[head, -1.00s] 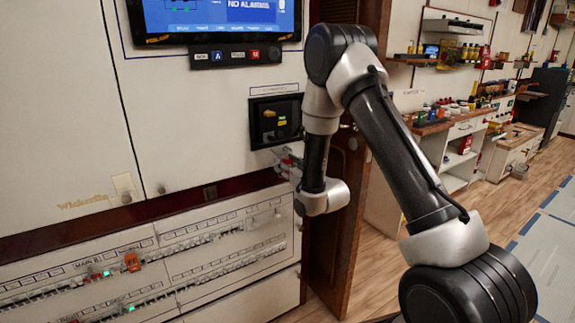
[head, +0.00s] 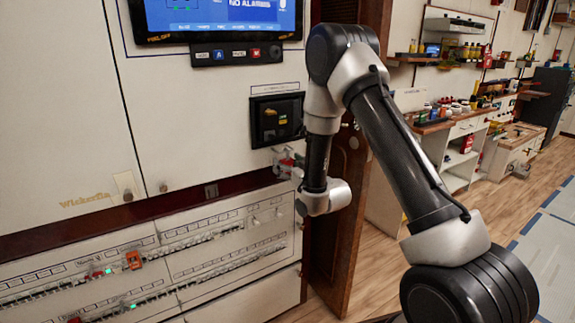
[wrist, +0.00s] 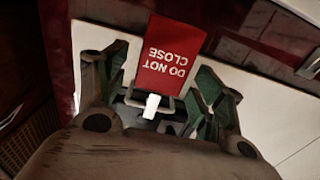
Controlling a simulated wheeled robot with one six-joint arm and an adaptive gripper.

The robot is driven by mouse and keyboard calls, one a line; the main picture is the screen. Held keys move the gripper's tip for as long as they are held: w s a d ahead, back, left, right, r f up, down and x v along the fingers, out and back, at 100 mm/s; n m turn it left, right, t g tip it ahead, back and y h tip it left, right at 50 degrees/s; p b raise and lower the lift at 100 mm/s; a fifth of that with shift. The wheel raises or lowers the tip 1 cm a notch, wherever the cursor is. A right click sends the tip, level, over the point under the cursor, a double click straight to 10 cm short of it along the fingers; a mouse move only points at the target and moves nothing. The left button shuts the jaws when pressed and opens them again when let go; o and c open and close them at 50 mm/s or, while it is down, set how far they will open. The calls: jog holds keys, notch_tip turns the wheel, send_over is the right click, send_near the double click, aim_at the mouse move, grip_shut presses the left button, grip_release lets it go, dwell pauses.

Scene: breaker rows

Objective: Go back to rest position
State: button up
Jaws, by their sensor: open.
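A red tag with white "DO NOT CLOSE" lettering (wrist: 166,58) shows upside down in the wrist view, with a small white piece (wrist: 151,105) below it. My gripper (wrist: 158,92) is open, with one finger on each side of the tag and white piece. I cannot tell whether the fingers touch either. In the head view, my gripper (head: 284,160) is small and partly hidden at the panel's right edge, below the black recessed switch box (head: 277,120). A little red shows beside it.
The lower panel has breaker rows (head: 215,245) with an orange-red piece (head: 133,260) and green lights. A screen (head: 220,18) is above. A brown wooden door edge (head: 335,250) stands close to my arm. Open floor (head: 540,235) and shelves lie to the right.

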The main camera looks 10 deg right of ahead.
jog(key=v, duration=0.7)
jog(key=s+d+f+g+h, duration=0.2)
jog(key=s+f+g, duration=0.3)
jog(key=f, duration=0.2)
jog(key=s+d+f+g+h, duration=0.2)
jog(key=s+f+g, duration=0.35)
jog(key=f, duration=0.25)
jog(key=s+d+r+m, duration=0.1)
jog(key=s+d+r, duration=0.2)
jog(key=s+r, duration=0.6)
jog(key=s+d+r+m+g+h, duration=0.1)
jog(key=s+d+r, duration=0.1)
jog(key=s+r, duration=0.7)
jog(key=s+d+r+m+g, duration=0.1)
jog(key=s+d+r, duration=0.2)
jog(key=s+r, duration=0.6)
notch_tip(320, 180, up, 5)
jog(key=shift+s+d+r+m+h, duration=0.1)
jog(key=shift+s+d+m+h, duration=0.05)
jog(key=shift+d+m+h, duration=0.15)
jog(key=shift+g, duration=0.25)
